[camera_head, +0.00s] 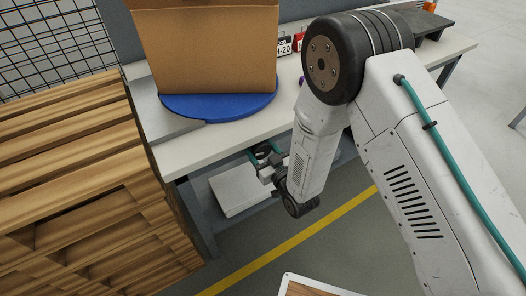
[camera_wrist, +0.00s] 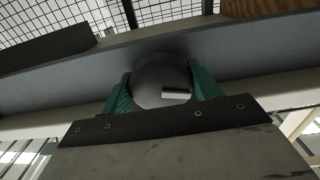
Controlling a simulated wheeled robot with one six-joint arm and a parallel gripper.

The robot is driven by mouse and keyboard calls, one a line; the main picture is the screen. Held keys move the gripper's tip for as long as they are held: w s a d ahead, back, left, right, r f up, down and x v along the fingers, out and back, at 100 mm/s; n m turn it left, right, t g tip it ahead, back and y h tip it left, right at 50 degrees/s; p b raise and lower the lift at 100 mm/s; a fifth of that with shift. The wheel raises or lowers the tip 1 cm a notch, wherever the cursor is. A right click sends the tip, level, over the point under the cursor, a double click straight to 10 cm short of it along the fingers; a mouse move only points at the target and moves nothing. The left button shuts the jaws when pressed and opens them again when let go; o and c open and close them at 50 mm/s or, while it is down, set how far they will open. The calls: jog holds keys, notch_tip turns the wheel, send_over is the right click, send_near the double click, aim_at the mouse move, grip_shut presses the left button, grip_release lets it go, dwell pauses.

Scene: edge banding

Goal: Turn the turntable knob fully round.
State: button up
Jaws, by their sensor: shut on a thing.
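The blue turntable (camera_head: 190,106) lies on the white workbench (camera_head: 215,138) with a large brown cardboard box (camera_head: 205,50) standing on it. My gripper (camera_head: 264,154) is low at the bench's front edge, partly hidden by my arm. In the wrist view, its two green fingers are shut on the sides of a round dark grey knob (camera_wrist: 160,75). A short pale bar (camera_wrist: 176,95) shows low and right of centre on the knob face, lying nearly level. The knob cannot be made out in the head view.
A stack of wooden slats (camera_head: 70,150) stands close left of the bench, with a wire mesh (camera_head: 55,40) behind. A pale grey box or panel (camera_head: 238,190) sits under the bench. Small labelled items (camera_head: 284,46) lie at the back.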

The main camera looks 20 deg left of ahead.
jog(key=n, duration=0.3)
jog(key=o, duration=0.9)
jog(key=shift+o, duration=0.2)
jog(key=shift+d, duration=0.1)
jog(key=v, duration=0.7)
jog(key=shift+s+d, duration=0.25)
